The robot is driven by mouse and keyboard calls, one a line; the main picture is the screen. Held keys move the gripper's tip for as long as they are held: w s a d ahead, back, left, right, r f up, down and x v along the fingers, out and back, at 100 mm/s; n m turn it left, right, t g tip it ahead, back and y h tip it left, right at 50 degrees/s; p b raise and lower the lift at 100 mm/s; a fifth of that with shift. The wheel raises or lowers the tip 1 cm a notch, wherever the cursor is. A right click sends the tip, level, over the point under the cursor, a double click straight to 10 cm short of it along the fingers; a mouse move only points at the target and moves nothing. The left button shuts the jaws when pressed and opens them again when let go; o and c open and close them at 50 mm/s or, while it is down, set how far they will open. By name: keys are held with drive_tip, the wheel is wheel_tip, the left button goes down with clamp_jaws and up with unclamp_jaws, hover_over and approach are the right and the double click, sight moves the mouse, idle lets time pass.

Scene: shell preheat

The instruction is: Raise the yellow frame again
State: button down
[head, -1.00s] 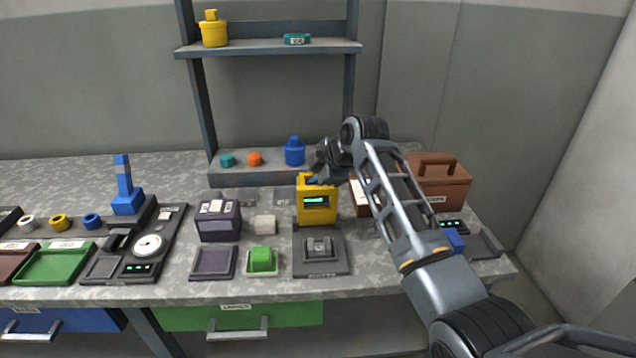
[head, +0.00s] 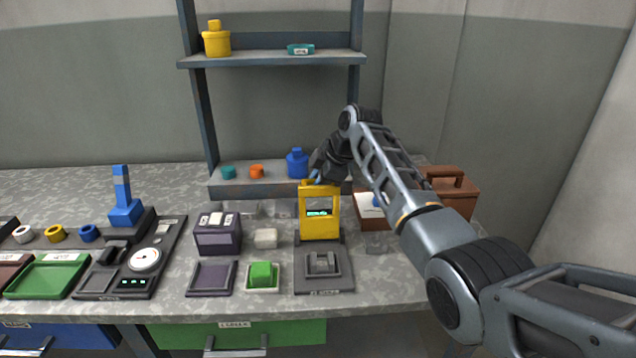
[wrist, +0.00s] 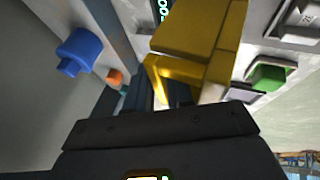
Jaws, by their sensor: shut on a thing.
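The yellow frame (head: 319,231) stands upright behind a dark grey base plate (head: 324,284) with a small grey block on it. A dark display with green digits (head: 319,213) shows in the lower part of its opening, with grey above. My gripper (head: 316,180) is at the top of the frame, shut on its upper bar. In the wrist view the yellow frame (wrist: 196,38) rises from between my fingers (wrist: 176,96). The fingertips are partly hidden there.
A blue bottle (head: 297,163) stands on the low shelf behind, left of my gripper. A brown box (head: 452,192) and an open brown tray (head: 372,222) are to the right. A dark purple box (head: 218,240) and a green block (head: 262,275) are to the left.

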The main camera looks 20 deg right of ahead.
drive_tip(key=shift+r, duration=0.1)
drive_tip(key=c, duration=1.2)
unclamp_jaws()
drive_tip(key=shift+o, duration=0.2)
drive_tip(key=shift+b+v, duration=0.3)
drive_tip(key=shift+v, duration=3.55)
